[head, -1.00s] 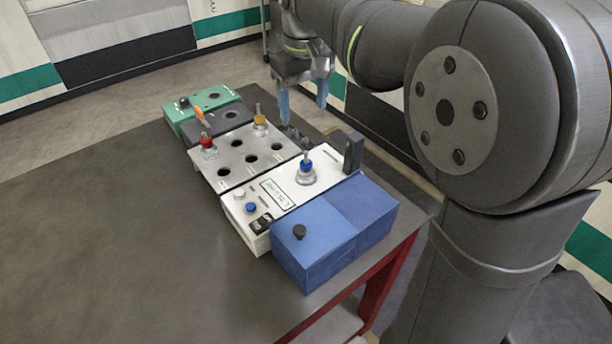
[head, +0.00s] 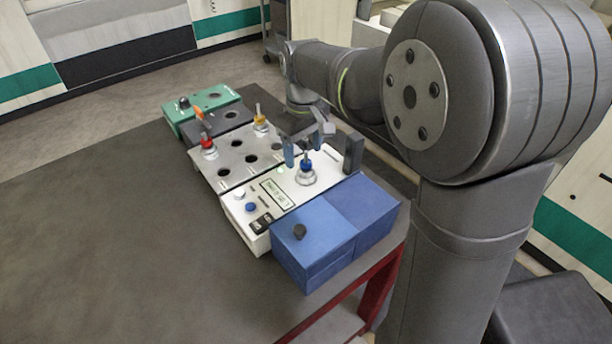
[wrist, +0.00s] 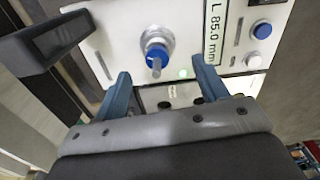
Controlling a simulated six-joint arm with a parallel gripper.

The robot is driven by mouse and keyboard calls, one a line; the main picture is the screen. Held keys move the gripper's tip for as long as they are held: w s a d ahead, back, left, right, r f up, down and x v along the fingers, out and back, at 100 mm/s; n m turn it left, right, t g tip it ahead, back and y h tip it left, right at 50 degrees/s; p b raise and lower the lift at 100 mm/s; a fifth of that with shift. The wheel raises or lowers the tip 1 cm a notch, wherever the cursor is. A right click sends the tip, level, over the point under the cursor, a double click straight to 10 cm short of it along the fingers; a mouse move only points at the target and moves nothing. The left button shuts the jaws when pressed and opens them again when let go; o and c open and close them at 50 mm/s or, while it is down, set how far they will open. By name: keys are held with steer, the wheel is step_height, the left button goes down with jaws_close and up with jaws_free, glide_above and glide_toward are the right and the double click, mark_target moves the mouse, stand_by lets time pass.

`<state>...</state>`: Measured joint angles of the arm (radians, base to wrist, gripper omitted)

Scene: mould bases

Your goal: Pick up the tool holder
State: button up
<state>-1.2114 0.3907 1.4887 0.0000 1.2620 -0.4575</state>
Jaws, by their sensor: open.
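A tool holder with a blue collar, a silver base and a thin tip (head: 306,176) stands upright on the white measuring unit (head: 283,200). In the wrist view the blue-collared holder (wrist: 156,48) lies just beyond the fingertips, roughly midway between them. My gripper (head: 303,157) is open, with its blue fingers apart and above or just behind the holder; it also shows in the wrist view (wrist: 160,68). No contact is visible. Two other tool holders, one with a red collar (head: 208,147) and one with a yellow collar (head: 260,124), stand in the grey metal rack (head: 232,172).
A dark upright post (head: 353,153) rises from the white unit, right of the holder. A blue box (head: 315,250) stands in front. A dark block with an orange part (head: 222,119) and a green block (head: 188,116) are behind. The table's left side is clear (head: 110,250).

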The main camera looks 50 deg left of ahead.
mark_target(306, 162)
steer(key=f, duration=0.5)
steer(key=shift+w+d+f, duration=0.15)
steer(key=shift+d, duration=0.05)
jaws_close()
